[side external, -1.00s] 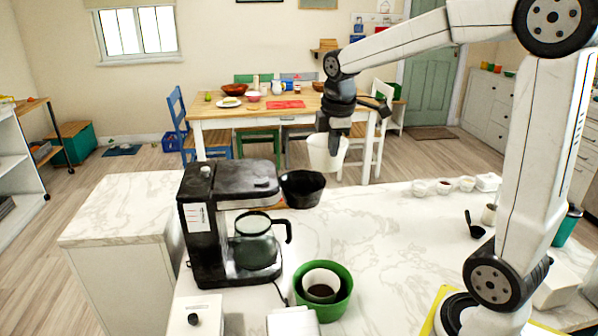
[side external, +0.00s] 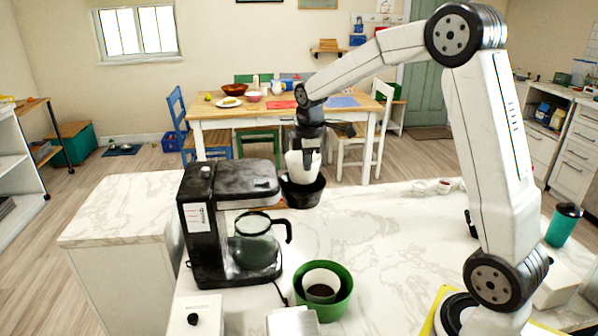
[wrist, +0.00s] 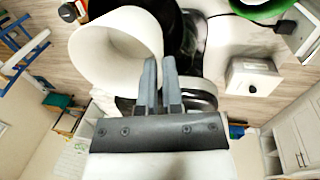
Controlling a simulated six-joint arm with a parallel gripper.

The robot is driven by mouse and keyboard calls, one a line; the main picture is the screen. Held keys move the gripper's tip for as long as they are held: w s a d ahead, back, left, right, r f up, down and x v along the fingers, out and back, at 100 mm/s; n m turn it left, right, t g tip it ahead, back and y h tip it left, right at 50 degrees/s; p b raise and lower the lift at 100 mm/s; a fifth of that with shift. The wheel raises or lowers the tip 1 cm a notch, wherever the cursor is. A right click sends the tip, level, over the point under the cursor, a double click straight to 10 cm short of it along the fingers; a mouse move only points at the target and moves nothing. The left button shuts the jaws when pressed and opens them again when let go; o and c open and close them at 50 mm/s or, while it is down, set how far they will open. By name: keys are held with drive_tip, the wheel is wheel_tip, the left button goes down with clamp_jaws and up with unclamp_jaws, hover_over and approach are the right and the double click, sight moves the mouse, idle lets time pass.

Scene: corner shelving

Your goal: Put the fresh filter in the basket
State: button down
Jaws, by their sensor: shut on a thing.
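The fresh filter (side external: 302,170) is a white paper cup shape. My gripper (side external: 307,152) is shut on its rim and holds it upright over the black basket (side external: 302,192). In the side external view the filter's lower end appears inside or just above the basket's mouth; its contact with the basket is hidden. The basket sticks out from the black coffee maker (side external: 205,225). In the wrist view the filter (wrist: 105,50) fills the upper left beside my gripper's fingertips (wrist: 160,65), and it hides much of the dark basket behind it.
The glass carafe (side external: 257,242) stands in the coffee maker. A green bin (side external: 343,292) holding a white filter with dark grounds (side external: 321,289) stands in front, to the right. The marble counter (side external: 395,235) is clear in the middle. A teal cup (side external: 562,226) is at the right.

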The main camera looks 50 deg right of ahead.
sight(306, 175)
drive_tip(key=shift+w+f, duration=0.1)
drive_tip(key=shift+w+f, duration=0.15)
drive_tip(key=shift+f, duration=0.1)
drive_tip(key=shift+d+f, duration=0.1)
drive_tip(key=shift+f, duration=1.4)
drive_tip(key=shift+f, duration=0.6)
drive_tip(key=c, duration=0.8)
unclamp_jaws()
drive_tip(key=shift+r, duration=0.1)
drive_tip(key=shift+r, duration=0.9)
drive_tip(key=r, duration=0.3)
drive_tip(key=s+a+r, duration=0.1)
drive_tip(key=r, duration=0.7)
drive_tip(key=shift+s+a, duration=0.25)
drive_tip(key=shift+s, duration=0.05)
